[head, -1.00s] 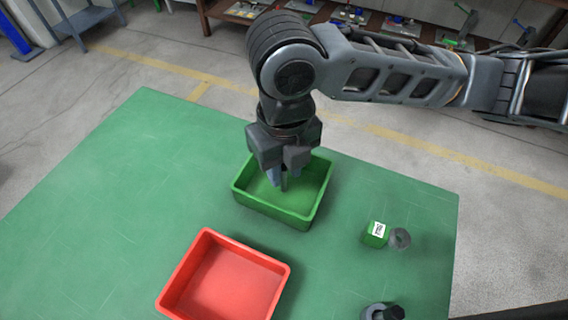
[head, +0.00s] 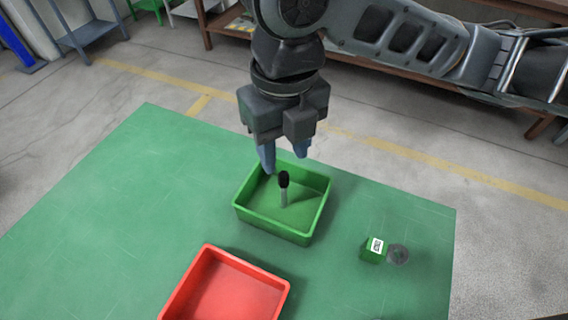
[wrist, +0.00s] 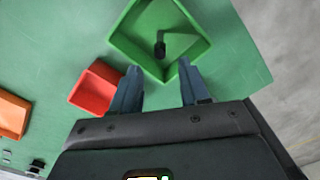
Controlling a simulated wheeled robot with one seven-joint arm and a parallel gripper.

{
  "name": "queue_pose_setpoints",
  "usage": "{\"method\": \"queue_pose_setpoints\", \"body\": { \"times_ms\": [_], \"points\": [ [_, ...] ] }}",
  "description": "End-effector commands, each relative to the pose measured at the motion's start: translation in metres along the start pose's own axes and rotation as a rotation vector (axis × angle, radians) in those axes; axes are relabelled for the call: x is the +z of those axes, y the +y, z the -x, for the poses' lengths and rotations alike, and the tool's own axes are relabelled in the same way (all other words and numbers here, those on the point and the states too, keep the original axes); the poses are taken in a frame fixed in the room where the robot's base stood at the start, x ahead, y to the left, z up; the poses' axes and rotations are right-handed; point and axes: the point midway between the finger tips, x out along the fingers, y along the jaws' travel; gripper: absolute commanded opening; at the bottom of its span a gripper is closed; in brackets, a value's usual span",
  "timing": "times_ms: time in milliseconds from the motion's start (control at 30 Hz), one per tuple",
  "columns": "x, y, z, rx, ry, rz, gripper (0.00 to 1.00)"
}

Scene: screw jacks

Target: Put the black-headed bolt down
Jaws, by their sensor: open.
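The black-headed bolt (head: 283,187) stands upright in the green tray (head: 238,211), black head up and pale shank down. It also shows in the wrist view (wrist: 160,48), inside the green tray (wrist: 122,38). My gripper (head: 285,160) is open and empty above the tray, with its fingertips higher than the bolt's head and apart from it. In the wrist view the two blue fingers of my gripper (wrist: 158,72) are spread wide with nothing between them.
A red tray (head: 276,284) stands at the front of the green table (head: 110,220). A green labelled block (head: 373,250) and a grey round piece (head: 398,254) lie to the right. An orange tray (wrist: 13,115) shows in the wrist view. The table's left part is clear.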

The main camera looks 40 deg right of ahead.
Motion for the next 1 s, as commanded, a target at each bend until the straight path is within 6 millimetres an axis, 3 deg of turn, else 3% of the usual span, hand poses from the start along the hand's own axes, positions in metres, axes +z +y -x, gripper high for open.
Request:
{"method": "queue_pose_setpoints", "body": {
  "times_ms": [100, 267, 1000],
  "points": [
    [0.0, 0.0, 0.017, 0.0, -0.001, 0.0, 0.45],
    [0.0, 0.0, 0.027, 0.0, 0.0, 0.0, 0.45],
    [0.0, 0.001, 0.028, 0.004, 0.0, -0.002, 0.45]
  ]
}}
